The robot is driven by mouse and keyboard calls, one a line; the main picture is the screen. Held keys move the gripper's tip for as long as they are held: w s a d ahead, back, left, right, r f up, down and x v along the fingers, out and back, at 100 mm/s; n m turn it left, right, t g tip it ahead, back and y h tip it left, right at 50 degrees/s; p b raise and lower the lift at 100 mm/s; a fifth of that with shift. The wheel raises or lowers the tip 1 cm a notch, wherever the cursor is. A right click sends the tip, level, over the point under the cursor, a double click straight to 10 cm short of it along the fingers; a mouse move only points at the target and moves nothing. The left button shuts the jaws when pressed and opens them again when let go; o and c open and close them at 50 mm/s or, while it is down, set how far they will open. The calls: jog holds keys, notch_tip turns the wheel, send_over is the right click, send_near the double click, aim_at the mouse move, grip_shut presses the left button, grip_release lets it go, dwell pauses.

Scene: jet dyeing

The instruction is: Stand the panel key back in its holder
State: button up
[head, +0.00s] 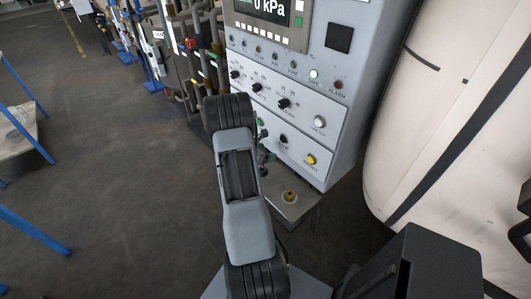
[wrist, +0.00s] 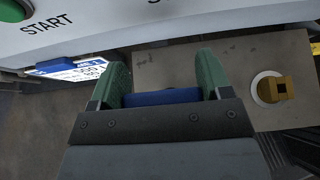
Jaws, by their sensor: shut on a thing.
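My gripper (wrist: 162,82) shows in the wrist view with its two green fingers on either side of a blue piece, which appears to be the panel key (wrist: 162,97). Only a short blue strip of it shows; the rest is hidden by the gripper body. A brass square fitting in a pale round collar (wrist: 260,90), which looks like the holder, is on a grey-brown shelf (wrist: 238,62) to the right of the gripper, apart from it.
The grey control panel (head: 290,95) with knobs and lamps stands above and behind the shelf. Its lower edge, with a green START button (wrist: 14,9), is close ahead of the fingers. A blue-and-white label (wrist: 80,68) lies left of them. A large pale vessel (head: 440,110) stands right.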

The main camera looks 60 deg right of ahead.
jog(key=shift+f+b, duration=1.7)
jog(key=shift+b, duration=0.05)
jog(key=o, duration=1.1)
jog(key=v, duration=1.3)
jog(key=shift+w+a+r+b, duration=0.15)
jog(key=shift+a+r+b, duration=0.1)
jog(key=shift+a+b, duration=0.1)
